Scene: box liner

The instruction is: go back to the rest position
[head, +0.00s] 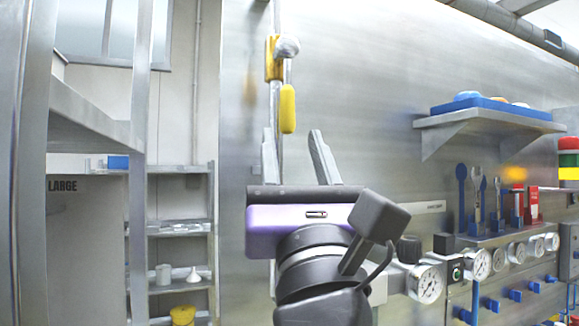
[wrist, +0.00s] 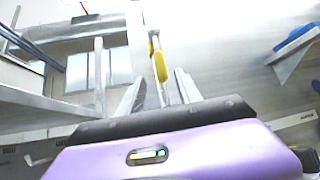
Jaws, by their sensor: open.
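My gripper (head: 296,150) is raised in the middle of the head view, with its two grey fingers pointing up and spread apart. Nothing is between the fingers. Its purple body sits below them. The wrist view also shows the gripper (wrist: 158,92), open and empty, with its fingers at the middle. Behind it, a metal pipe with a yellow handle (head: 288,108) and a yellow fitting (head: 273,58) runs down the steel wall. The yellow handle also shows in the wrist view (wrist: 160,66). I cannot tell how far the fingers are from the pipe.
A wall shelf (head: 490,123) with a blue tray (head: 490,106) juts out at right. Below it are a tool rack (head: 495,235) and several gauges (head: 428,284). A metal rack (head: 180,230) with small containers and a yellow bucket (head: 183,315) stands at left.

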